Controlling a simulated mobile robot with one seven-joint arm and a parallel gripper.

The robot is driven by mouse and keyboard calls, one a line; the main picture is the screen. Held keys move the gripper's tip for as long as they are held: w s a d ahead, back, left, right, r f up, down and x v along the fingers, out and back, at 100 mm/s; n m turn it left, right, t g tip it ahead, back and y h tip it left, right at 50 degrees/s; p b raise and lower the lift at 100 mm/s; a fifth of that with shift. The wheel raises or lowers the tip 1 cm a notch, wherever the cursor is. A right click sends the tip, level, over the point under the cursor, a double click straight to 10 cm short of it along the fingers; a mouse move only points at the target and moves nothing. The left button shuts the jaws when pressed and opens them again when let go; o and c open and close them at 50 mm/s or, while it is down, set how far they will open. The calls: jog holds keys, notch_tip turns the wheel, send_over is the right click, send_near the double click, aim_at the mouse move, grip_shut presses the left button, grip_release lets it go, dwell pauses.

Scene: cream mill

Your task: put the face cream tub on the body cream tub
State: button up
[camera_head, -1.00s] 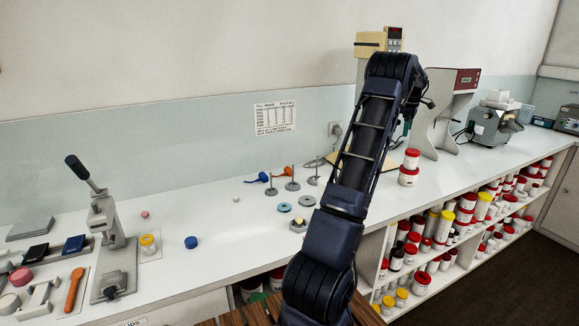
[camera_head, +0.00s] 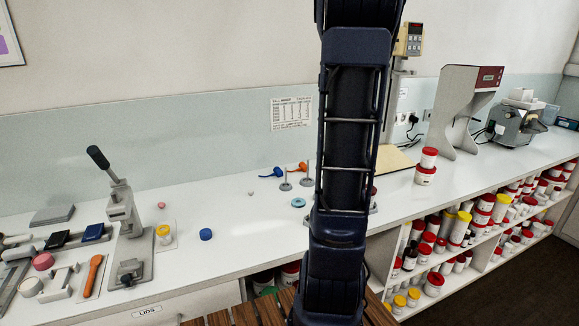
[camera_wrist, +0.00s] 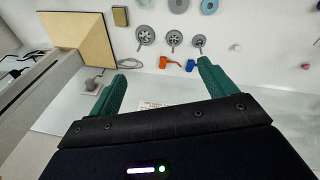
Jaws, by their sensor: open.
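Two white tubs with red lids stand stacked on the bench in the head view, right of my arm. The smaller upper tub (camera_head: 429,158) sits on the lid of the wider lower tub (camera_head: 425,175), and the stack looks upright. Their labels are too small to read, so I cannot confirm which is face cream or body cream. My gripper (camera_wrist: 160,70) shows in the wrist view with its green fingers wide apart and nothing between them. It is well away from the stack. In the head view it is out of frame, beyond the top edge.
A tall grey machine (camera_head: 466,105) stands behind the tubs, with a grey mill (camera_head: 516,125) farther right. A lever press (camera_head: 122,215) is at left. Shelves (camera_head: 400,312) under the bench hold many tubs. A tan board (camera_wrist: 78,40) shows in the wrist view.

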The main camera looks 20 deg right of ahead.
jog(key=s+a+f+m+t, duration=0.1)
jog(key=s+a, duration=0.5)
jog(key=a, duration=0.3)
jog(key=s+a+f+m, duration=0.1)
jog(key=s+a, duration=0.5)
jog(key=a, duration=0.3)
jog(key=s+a+f+m+t+y, duration=0.1)
jog(key=s+a+f, duration=0.7)
jog(key=s, duration=0.4)
jog(key=shift+a+f, duration=0.2)
jog(key=shift+a, duration=0.4)
